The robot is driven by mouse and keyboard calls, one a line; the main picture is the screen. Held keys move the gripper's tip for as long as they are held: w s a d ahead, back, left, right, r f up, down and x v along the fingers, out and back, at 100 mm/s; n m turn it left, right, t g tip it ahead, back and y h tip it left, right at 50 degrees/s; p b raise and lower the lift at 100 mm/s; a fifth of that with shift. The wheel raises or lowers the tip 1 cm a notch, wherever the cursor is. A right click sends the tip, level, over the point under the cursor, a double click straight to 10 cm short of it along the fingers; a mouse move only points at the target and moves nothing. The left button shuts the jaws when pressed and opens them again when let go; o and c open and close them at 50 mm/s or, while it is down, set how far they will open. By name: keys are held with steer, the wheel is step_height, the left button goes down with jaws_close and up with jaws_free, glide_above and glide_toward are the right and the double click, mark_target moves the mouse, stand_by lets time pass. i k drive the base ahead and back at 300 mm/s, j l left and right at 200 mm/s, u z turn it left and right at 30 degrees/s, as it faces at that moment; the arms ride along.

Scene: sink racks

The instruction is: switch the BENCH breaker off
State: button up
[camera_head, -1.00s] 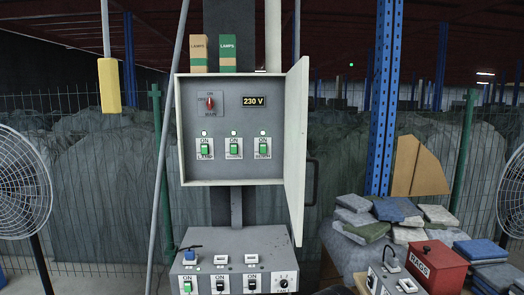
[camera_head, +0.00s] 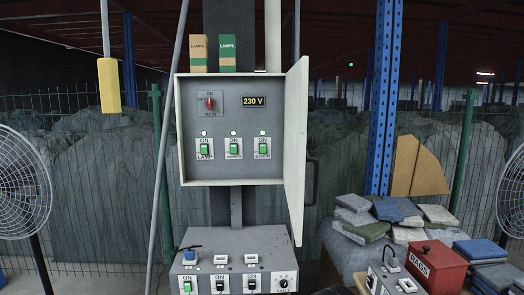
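The open grey breaker box (camera_head: 181,110) hangs on a dark post in the middle of the view. Three green breakers sit in a row in it, each under a lit green lamp and an ON mark. The right one, whose small label seems to read BENCH (camera_head: 263,148), shows green like the others. The left one is labelled LAMP (camera_head: 205,148); the label of the middle breaker (camera_head: 234,148) is too small to read surely. My gripper is not in view.
The box door (camera_head: 297,150) stands open to the right. A red main switch (camera_head: 210,103) and a 230 V display (camera_head: 254,101) sit above the breakers. A sloped switch console (camera_head: 235,246) stands below. A red RAGS box (camera_head: 437,267) and folded cloths (camera_head: 355,203) lie right.

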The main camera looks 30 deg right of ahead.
mark_target(263, 146)
steer(key=i+l+u, duration=0.1)
steer(key=i, duration=0.35)
steer(key=i+l+u, duration=0.1)
steer(key=i+l, duration=0.2)
steer(key=i, duration=0.2)
steer(key=i+l+u, duration=0.1)
steer(key=i+l, duration=0.15)
steer(key=i, duration=0.2)
steer(key=u, duration=0.2)
steer(key=z, duration=0.2)
